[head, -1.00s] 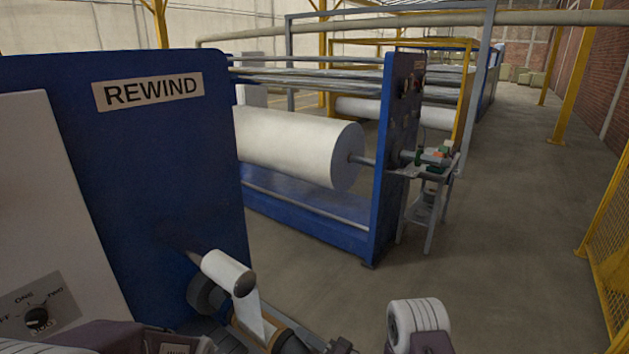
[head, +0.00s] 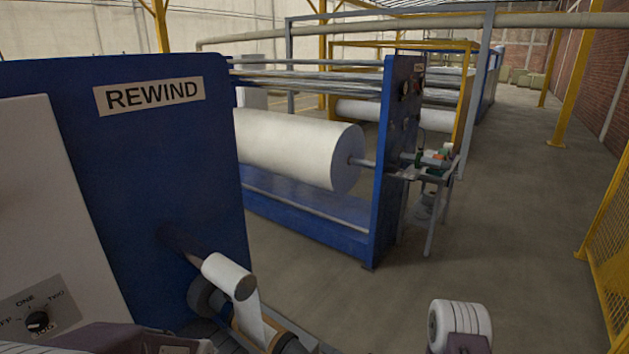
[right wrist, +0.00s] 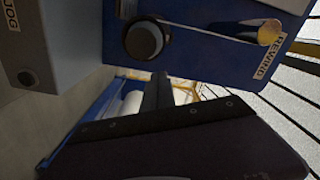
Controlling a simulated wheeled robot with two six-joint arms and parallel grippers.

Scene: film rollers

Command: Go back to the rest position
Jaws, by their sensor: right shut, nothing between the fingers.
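My right gripper (right wrist: 158,78) shows in the right wrist view. Its two dark fingers lie together with nothing between them, and it is apart from the machine behind it. In the head view, a white ribbed part of my right arm shows at the bottom right, while the right fingers do not show clearly. A purple part of my left arm shows at the bottom left. My left gripper is not visible.
The blue rewind machine (head: 130,150) fills the left, with a small white roll (head: 228,275) sticking out low on it. A large white roll (head: 300,145) lies in the frame behind. A cluttered stand (head: 425,185) is beside it. Open floor lies right, up to a yellow mesh guard (head: 605,240).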

